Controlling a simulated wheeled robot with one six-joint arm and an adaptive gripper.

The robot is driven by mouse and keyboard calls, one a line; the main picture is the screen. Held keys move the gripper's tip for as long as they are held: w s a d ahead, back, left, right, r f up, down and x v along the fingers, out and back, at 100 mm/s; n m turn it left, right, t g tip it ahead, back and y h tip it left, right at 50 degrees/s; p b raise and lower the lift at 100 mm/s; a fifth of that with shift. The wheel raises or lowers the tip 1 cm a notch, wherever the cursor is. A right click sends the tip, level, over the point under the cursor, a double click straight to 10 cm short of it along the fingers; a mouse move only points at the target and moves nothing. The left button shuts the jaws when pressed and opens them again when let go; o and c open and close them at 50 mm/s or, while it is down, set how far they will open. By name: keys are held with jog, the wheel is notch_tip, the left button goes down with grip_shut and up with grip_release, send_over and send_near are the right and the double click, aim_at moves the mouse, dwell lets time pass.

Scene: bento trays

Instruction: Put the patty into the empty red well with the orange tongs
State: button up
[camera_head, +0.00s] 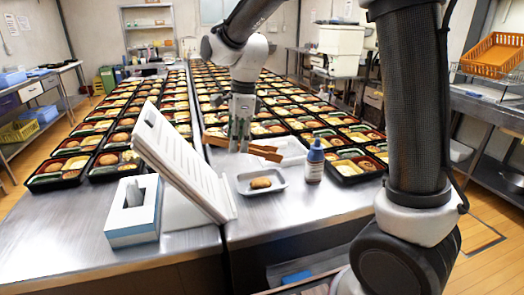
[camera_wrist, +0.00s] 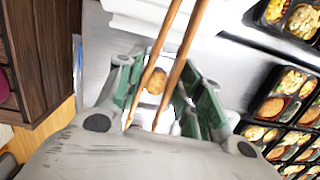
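The patty (camera_head: 261,183) is a brown oval lying in a small white tray (camera_head: 243,190) on the steel counter. In the wrist view, the patty (camera_wrist: 157,82) shows beyond the tongs, between their two arms. The orange-brown tongs (camera_head: 267,152) lie crosswise at my gripper (camera_head: 240,147), behind the white tray in the head view. My gripper's green-padded fingers (camera_wrist: 163,85) stand on either side of the tongs (camera_wrist: 178,70) and seem closed on them. The bento boxes (camera_head: 355,179) have red and green wells; I cannot tell which red well is empty.
A blue-capped bottle (camera_head: 314,165) stands right of the white tray. A tilted white board (camera_head: 178,150) and a blue-and-white box (camera_head: 134,215) stand to the left. Rows of filled bento boxes cover the counter behind.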

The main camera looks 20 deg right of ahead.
aim_at(226, 138)
jog(key=a, duration=0.1)
jog(key=w+a+r+n+y, duration=0.1)
jog(key=shift+a+r, duration=0.1)
jog(key=shift+a, duration=0.3)
jog(key=shift+n+y, duration=0.4)
jog(key=shift+s+f, duration=0.1)
jog(key=shift+f, duration=1.35)
jog(key=shift+o, duration=0.8)
jog(key=shift+f, duration=0.2)
jog(key=shift+f, duration=1.6)
